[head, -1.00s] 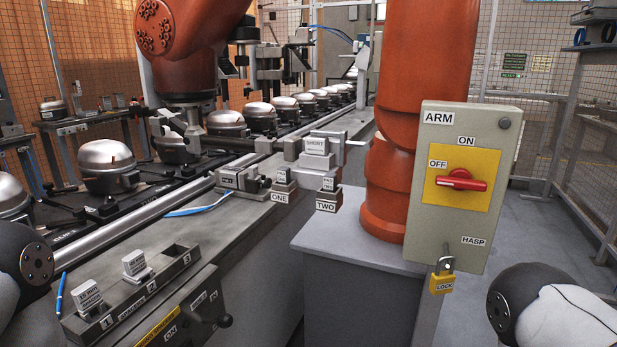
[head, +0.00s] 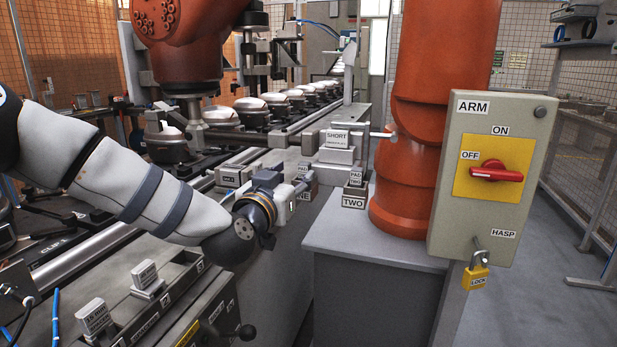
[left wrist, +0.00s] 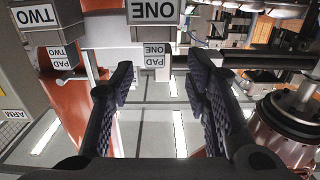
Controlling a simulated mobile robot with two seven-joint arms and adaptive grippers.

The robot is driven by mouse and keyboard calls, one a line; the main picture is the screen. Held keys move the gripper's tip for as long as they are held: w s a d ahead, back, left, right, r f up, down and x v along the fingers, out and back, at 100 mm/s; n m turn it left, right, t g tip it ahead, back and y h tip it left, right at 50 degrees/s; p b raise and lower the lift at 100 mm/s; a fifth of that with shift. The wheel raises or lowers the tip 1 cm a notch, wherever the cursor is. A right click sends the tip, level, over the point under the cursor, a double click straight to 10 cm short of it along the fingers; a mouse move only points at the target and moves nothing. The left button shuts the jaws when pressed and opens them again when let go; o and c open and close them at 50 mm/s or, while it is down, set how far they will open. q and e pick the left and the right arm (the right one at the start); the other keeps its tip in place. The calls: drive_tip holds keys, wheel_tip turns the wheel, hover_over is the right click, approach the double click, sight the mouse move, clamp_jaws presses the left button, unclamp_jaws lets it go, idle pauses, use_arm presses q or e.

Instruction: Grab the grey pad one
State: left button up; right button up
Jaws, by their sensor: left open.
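The grey pad one (left wrist: 154,60), a small block with a "PAD ONE" label, shows upside down in the left wrist view. It sits at the holder marked ONE (left wrist: 153,12). My left gripper (left wrist: 162,72) is open, with the pad ahead between its two dark fingers; I cannot tell whether either touches it. In the head view the left gripper (head: 288,196) is in front of the holder and hides much of it. Pad one's label (head: 305,171) peeks out behind the gripper. My right gripper is not in view.
Pad two (head: 355,178) sits in the holder marked TWO (head: 353,201), close on the right. The orange arm column (head: 425,130) and switch box (head: 492,180) with a yellow lock (head: 475,279) are right.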

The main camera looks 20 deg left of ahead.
sight(303, 166)
use_arm(q)
drive_tip(key=w, duration=0.5)
drive_tip(key=shift+w+d+r+b, duration=0.2)
drive_tip(key=shift+d+r+b, duration=0.1)
drive_tip(key=shift+d+r, duration=0.1)
clamp_jaws()
